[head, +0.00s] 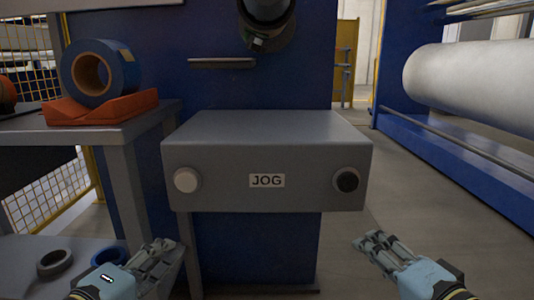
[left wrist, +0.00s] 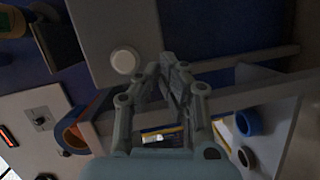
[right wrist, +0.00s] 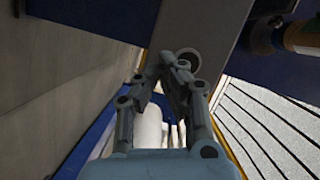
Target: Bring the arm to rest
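My left gripper (head: 165,246) is low at the left, in front of and below the grey JOG box (head: 266,132). My right gripper (head: 370,241) is low at the right, beyond the box's right edge. In the left wrist view (left wrist: 163,68) and the right wrist view (right wrist: 172,62), the fingers of each gripper come together at the tips with nothing between them. The box carries a white button (head: 186,180) at its left and a black button (head: 347,181) at its right. Both grippers are apart from the box.
A grey table (head: 140,132) at the left bears an orange cradle (head: 112,109) with a blue roll (head: 125,68). A lower shelf (head: 30,284) holds a dark ring (head: 55,263) and a blue ring (head: 108,257). A large white roller (head: 465,85) is at the right. Floor right of the box is clear.

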